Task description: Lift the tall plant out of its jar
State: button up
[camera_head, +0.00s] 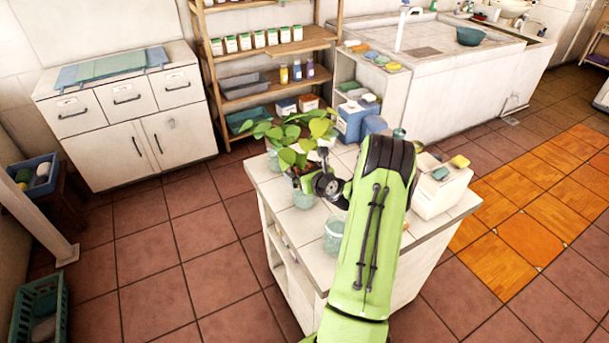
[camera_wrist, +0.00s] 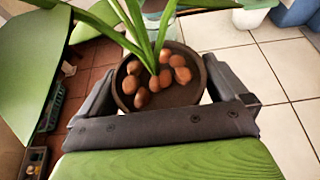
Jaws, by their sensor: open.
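A leafy green plant (camera_head: 287,158) stands in a clear glass jar (camera_head: 304,198) on the white island counter. In the wrist view its long green stems (camera_wrist: 152,45) rise from a dark round pot (camera_wrist: 178,97) filled with brown pebbles (camera_wrist: 181,75). My gripper (camera_head: 314,184) is at the plant, just above the jar. In the wrist view my gripper (camera_wrist: 165,62) is open, with one finger on each side of the pot. I cannot tell whether the fingers touch it. More leaves (camera_head: 320,127) crowd behind.
Another glass jar (camera_head: 334,236) stands near the counter's front, beside my arm. A blue container (camera_head: 351,122) stands at the back, and a white box (camera_head: 440,190) with sponges stands at the right. The counter (camera_head: 290,228) has bare tiles at its front left.

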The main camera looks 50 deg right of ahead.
aim_at(305, 167)
jog(key=c, duration=0.9)
jog(key=shift+r, duration=0.1)
notch_tip(305, 167, up, 18)
jog(key=p, duration=0.4)
